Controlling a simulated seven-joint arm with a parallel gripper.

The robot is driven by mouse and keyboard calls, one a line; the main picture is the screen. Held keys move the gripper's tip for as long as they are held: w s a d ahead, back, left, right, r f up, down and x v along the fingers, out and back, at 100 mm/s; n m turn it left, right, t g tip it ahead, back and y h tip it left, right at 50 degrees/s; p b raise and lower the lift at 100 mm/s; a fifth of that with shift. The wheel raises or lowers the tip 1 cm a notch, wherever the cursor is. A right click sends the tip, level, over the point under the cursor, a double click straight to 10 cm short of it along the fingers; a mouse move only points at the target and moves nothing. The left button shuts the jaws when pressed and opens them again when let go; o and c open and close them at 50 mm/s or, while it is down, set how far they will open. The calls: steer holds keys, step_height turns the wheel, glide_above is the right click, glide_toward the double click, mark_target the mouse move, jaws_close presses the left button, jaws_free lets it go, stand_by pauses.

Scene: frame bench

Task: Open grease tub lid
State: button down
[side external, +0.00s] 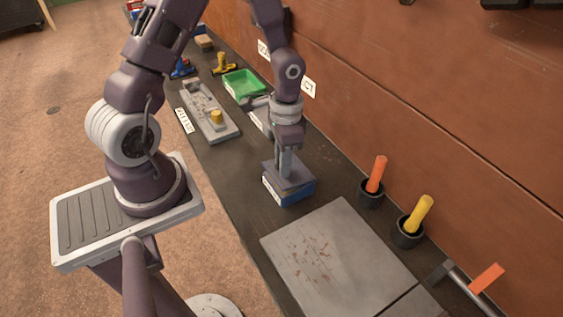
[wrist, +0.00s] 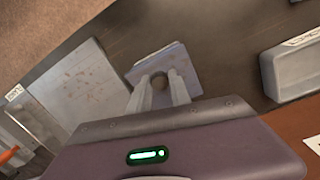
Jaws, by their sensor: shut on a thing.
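The grease tub is a small blue box (side external: 289,193) with a grey, flat, square lid (side external: 301,176) on top, standing on the dark bench. In the wrist view the lid (wrist: 177,58) lies under my fingers, with a round dark knob (wrist: 174,78) between them. My gripper (side external: 287,171) is above the tub with its fingers pointing down, shut on the lid's knob. The lid seems to lie on or very near the tub; I cannot tell if there is a gap. The fingers also show in the wrist view (wrist: 160,92).
A grey stained plate (side external: 335,250) lies to the front right. Orange-handled (side external: 376,174) and yellow-handled (side external: 418,214) tools stand in black cups by the wall. A green tray (side external: 243,84) and a grey fixture (side external: 207,112) with a yellow part are farther back.

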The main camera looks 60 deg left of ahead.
mark_target(301, 167)
steer(key=shift+w+r+g, duration=0.4)
steer(key=shift+g, duration=0.1)
steer(key=shift+w+r, duration=0.5)
steer(key=shift+w, duration=0.1)
steer(key=shift+w+r, duration=0.25)
steer(key=shift+w, duration=0.3)
steer(key=shift+w+r, duration=0.25)
steer(key=shift+w, duration=0.3)
steer(key=shift+w+r+g, duration=0.1)
steer(key=shift+w+g, duration=0.6)
steer(key=w, duration=0.4)
steer(key=shift+w+a+f, duration=0.2)
steer(key=shift+w, duration=0.15)
steer(key=c, duration=2.1)
jaws_free()
steer(key=shift+a, duration=0.1)
steer(key=o, duration=0.9)
steer(key=shift+d, duration=0.2)
